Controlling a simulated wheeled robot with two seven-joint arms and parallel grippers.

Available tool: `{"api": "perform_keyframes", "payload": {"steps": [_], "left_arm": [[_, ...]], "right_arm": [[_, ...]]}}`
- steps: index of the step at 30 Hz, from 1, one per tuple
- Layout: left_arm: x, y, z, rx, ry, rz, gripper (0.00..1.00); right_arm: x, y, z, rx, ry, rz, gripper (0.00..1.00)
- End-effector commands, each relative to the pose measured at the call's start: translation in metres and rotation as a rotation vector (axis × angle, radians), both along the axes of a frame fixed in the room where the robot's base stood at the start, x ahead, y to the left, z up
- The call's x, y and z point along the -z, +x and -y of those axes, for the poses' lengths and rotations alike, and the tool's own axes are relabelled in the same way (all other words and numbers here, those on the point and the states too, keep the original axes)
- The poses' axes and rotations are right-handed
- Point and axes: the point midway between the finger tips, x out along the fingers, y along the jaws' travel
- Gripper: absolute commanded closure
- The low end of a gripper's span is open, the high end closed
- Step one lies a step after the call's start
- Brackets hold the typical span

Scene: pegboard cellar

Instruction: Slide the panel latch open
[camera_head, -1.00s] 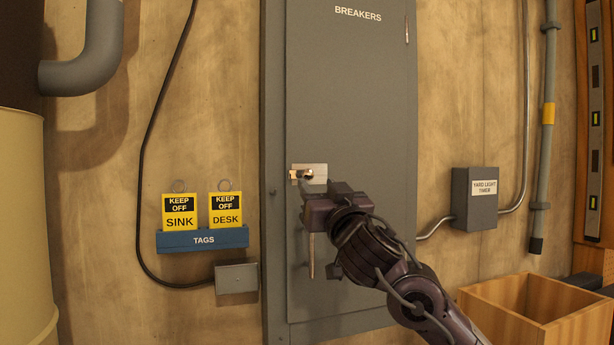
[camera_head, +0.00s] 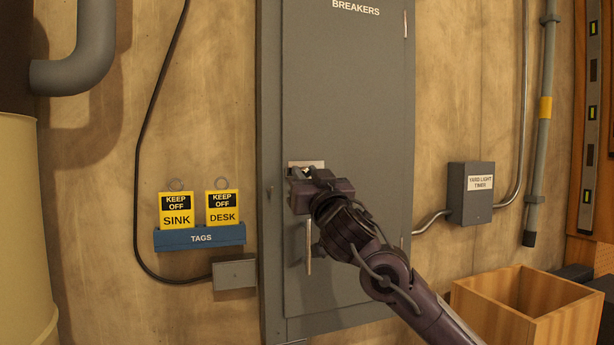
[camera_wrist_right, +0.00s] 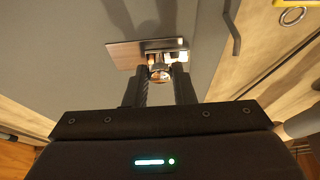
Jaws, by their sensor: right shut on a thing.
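The panel latch is a small metal slide on a bright plate (camera_head: 304,165) on the grey breaker panel door (camera_head: 345,110). It also shows in the right wrist view, where its plate (camera_wrist_right: 124,55) lies flat against the door. My right gripper (camera_head: 304,176) is at the latch and covers most of it in the head view. In the right wrist view its two fingers (camera_wrist_right: 160,75) are shut on the latch's rounded knob (camera_wrist_right: 160,72). A vertical door handle (camera_head: 308,248) is just below the gripper. My left gripper is not in view.
A blue tag holder (camera_head: 200,237) with yellow SINK (camera_head: 176,210) and DESK (camera_head: 222,208) tags is left of the panel.

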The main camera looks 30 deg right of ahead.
Motion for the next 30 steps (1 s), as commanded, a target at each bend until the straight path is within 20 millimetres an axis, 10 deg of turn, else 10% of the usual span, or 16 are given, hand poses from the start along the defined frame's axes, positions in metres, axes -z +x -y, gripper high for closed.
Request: {"api": "perform_keyframes", "payload": {"steps": [25,26,30], "left_arm": [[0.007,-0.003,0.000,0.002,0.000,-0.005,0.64],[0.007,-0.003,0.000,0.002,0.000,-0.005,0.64],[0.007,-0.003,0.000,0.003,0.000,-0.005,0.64]], "right_arm": [[0.000,-0.008,0.035,0.003,0.001,-0.001,1.00],[0.000,-0.008,0.035,0.003,0.001,-0.001,0.75],[0.000,-0.008,0.034,0.003,0.001,-0.001,0.57]]}}
